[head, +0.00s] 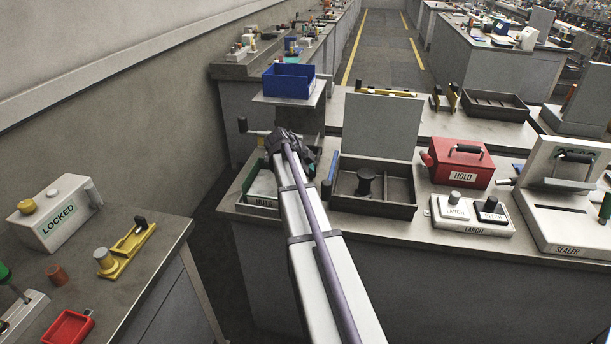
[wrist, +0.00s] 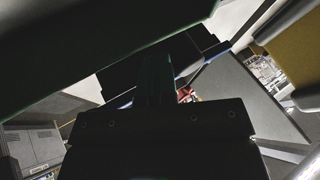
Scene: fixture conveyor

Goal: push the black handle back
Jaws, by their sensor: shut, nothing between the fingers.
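Other black handles are on the red HOLD box (head: 467,149) and the sealer (head: 574,157).
A green-walled bin (head: 262,204) and a dark tray (head: 372,208) with a black spool stand close around my arm. A blue bin (head: 289,80) stands behind. The left bench holds a LOCKED box (head: 52,212) and a yellow fixture (head: 127,247). A floor gap separates the benches.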

